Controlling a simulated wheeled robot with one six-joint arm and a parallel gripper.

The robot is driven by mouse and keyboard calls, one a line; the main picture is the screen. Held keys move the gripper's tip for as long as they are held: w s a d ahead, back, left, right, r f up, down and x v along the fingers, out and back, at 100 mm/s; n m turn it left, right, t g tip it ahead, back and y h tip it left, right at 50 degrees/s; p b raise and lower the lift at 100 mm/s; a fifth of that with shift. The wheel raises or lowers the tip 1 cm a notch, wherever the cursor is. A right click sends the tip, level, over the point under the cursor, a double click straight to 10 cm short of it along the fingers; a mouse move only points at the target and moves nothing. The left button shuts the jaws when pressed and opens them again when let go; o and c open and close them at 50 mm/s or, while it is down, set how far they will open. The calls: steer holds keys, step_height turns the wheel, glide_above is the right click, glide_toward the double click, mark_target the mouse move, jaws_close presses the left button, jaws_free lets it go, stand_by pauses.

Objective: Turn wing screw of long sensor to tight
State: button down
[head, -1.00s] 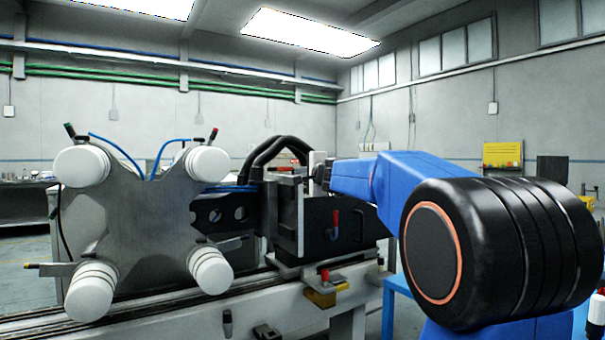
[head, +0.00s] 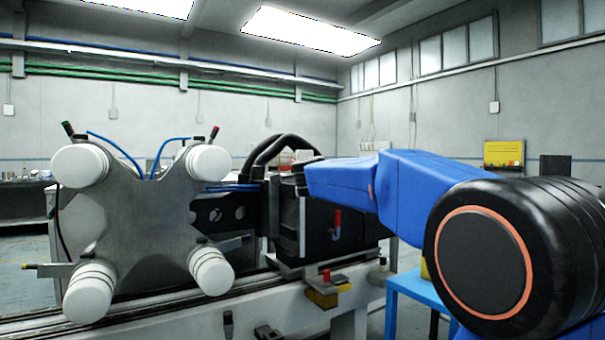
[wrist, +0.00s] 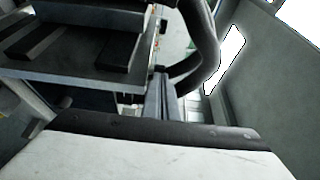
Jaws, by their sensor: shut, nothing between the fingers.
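I cannot make out the long sensor or its wing screw for certain in either view. In the head view, small rod-like parts stick out from the metal X-shaped plate (head: 140,220), one with a red tip (head: 214,133) and one with a dark green tip (head: 68,128). Another rod with a yellowish end (head: 32,266) is at the lower left. My blue arm reaches left past the black box (head: 345,238). My gripper does not show; the arm's end is beside the box's upper part. The wrist view shows a pale slab with a dark edge (wrist: 150,130) close up.
White rollers (head: 80,165) sit on the plate's corners. A rail bench (head: 270,305) runs below. Thick black hoses (head: 275,150) arch behind the box; one shows in the wrist view (wrist: 205,45). A blue table (head: 408,287) stands at the right.

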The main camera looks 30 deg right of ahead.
steer(key=shift+a, duration=0.15)
steer(key=shift+w+a, duration=0.45)
steer(key=shift+a, duration=0.4)
steer(key=shift+w+a, duration=0.2)
steer(key=shift+a, duration=0.05)
